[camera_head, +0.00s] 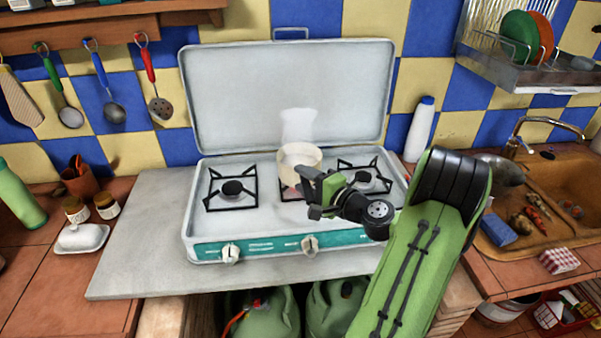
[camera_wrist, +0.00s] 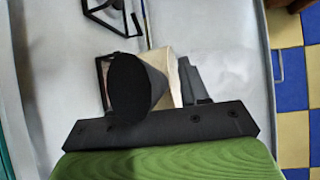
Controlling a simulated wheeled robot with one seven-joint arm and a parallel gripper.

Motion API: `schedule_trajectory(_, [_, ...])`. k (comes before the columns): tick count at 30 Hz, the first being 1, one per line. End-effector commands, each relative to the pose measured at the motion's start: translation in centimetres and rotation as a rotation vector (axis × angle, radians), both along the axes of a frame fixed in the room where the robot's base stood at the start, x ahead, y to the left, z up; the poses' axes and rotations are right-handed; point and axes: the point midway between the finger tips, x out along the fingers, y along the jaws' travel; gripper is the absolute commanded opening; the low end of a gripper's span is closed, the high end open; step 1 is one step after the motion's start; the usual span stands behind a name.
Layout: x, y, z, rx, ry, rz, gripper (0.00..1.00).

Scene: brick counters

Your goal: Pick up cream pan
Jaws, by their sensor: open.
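The cream pan (camera_head: 300,154) stands on the middle of the white camping stove (camera_head: 213,222), in front of its raised lid. My gripper (camera_head: 306,186) is close in front of the pan and overlaps its lower part in the head view. In the wrist view, a cream part of the pan (camera_wrist: 170,66) shows between the two dark fingers of my gripper (camera_wrist: 165,82). The fingers are open. The left finger hides much of the pan, and I cannot tell whether either finger touches it. The pan's handle is not clearly visible.
Black burner grates (camera_head: 232,189) stand left and right of the pan. The raised stove lid (camera_head: 290,85) closes off the back. A white bottle (camera_head: 419,130) stands right of the stove. Utensils (camera_head: 155,85) hang at the left. The grey board (camera_head: 140,235) left of the stove is clear.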

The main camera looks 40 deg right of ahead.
Motion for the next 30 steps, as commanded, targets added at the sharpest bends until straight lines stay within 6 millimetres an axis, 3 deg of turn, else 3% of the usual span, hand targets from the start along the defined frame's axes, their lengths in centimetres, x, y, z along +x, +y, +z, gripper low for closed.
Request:
schedule_trajectory(6, [0.1, 0.0, 0.0, 0.0, 0.0, 0.0, 0.43])
schedule_trajectory(15, [0.1, 0.0, 0.0, 0.0, 0.0, 0.0, 0.0])
schedule_trajectory(26, [0.1, 0.0, 0.1, -0.002, -0.003, 0.0, 0.0])
schedule_trajectory(30, [0.1, 0.0, 1.9, -0.007, -0.004, 0.0, 0.0])
